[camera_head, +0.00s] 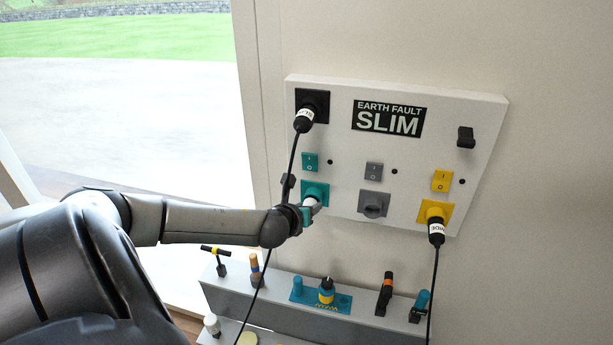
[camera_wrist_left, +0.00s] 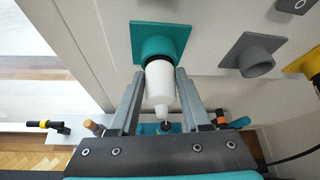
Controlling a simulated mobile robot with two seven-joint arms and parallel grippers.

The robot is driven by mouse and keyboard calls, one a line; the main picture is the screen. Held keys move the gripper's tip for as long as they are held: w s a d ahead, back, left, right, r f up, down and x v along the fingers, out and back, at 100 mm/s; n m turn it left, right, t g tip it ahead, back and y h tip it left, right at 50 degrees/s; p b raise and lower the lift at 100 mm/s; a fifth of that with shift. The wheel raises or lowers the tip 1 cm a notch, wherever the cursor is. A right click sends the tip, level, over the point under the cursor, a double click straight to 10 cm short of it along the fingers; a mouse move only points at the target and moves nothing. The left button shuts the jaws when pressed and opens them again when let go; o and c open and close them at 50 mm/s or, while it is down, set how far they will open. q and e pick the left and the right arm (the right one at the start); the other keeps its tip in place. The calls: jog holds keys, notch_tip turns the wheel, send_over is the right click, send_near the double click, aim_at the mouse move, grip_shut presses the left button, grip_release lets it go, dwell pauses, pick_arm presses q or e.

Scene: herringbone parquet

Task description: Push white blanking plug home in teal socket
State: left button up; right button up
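The teal socket (camera_wrist_left: 160,40) is on the wall panel, with its square plate and round collar facing down toward my left gripper. It also shows in the head view (camera_head: 314,188). The white blanking plug (camera_wrist_left: 160,85) is at the socket's mouth, in line with it, with much of its white body and narrow tail outside. How deep its front end sits is hidden by the collar. My left gripper (camera_wrist_left: 160,78) has one finger on each side of the plug, with the fingertips against its sides. In the head view the left gripper (camera_head: 308,210) covers much of the plug. My right gripper is not in view.
A grey socket (camera_head: 373,206) and a yellow socket (camera_head: 436,213) with a cabled plug are to the right. A black cable (camera_head: 292,160) hangs from the upper-left socket close by my left gripper. A grey rack (camera_head: 285,300) with several tools stands below the panel.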

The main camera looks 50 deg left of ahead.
pick_arm(q)
jog(key=o, duration=0.5)
jog(key=shift+s, duration=0.15)
jog(key=v, duration=1.5)
jog(key=shift+d+p, duration=0.1)
jog(key=shift+p, duration=0.25)
